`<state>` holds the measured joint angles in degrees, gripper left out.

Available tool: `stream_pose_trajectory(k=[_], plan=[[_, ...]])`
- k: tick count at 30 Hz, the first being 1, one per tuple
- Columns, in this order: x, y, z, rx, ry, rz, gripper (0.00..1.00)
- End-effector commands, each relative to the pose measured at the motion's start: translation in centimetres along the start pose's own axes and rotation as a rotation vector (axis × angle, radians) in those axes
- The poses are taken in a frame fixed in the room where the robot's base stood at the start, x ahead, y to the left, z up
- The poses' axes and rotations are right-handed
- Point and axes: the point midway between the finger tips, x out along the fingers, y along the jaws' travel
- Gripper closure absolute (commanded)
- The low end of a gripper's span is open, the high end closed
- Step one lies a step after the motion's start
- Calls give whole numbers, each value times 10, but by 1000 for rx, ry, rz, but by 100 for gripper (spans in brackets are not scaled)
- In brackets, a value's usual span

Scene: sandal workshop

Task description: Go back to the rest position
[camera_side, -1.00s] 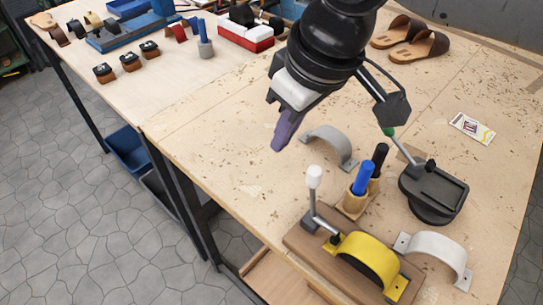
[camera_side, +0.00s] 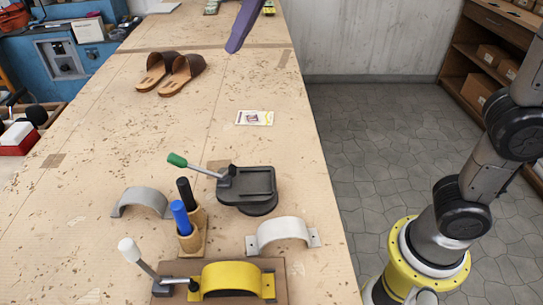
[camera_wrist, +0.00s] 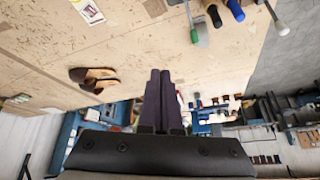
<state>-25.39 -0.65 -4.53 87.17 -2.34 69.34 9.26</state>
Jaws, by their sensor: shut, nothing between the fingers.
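My gripper (camera_side: 240,28) shows at the top of the side view as purple fingers pointing down and left; the rest of it is cut off by the frame edge. It appears in front of the far part of the bench, clear of the tools. In the wrist view my gripper (camera_wrist: 160,72) has its two dark purple fingers together, side by side, with nothing held. My arm's base and lower links stand at the right of the side view.
The wooden bench (camera_side: 85,215) holds brown sandals (camera_side: 172,72), a card (camera_side: 255,118), a green-handled press (camera_side: 250,188), blue- and black-handled tools (camera_side: 182,215), a grey arch (camera_side: 143,200), a white arch (camera_side: 283,233) and a yellow arch (camera_side: 232,278).

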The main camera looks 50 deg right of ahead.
Motion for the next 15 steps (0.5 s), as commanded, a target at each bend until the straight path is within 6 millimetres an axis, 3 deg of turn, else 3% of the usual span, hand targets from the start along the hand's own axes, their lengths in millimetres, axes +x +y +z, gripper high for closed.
stream_pose_trajectory(k=[1, 6, 11, 15], plan=[[-11, 22, 18, 39, 12, 21, 100], [-31, 72, 86, 143, 42, 83, 100], [-30, 100, 162, 228, 56, 139, 100], [-12, 109, 229, 279, 51, 176, 100]])
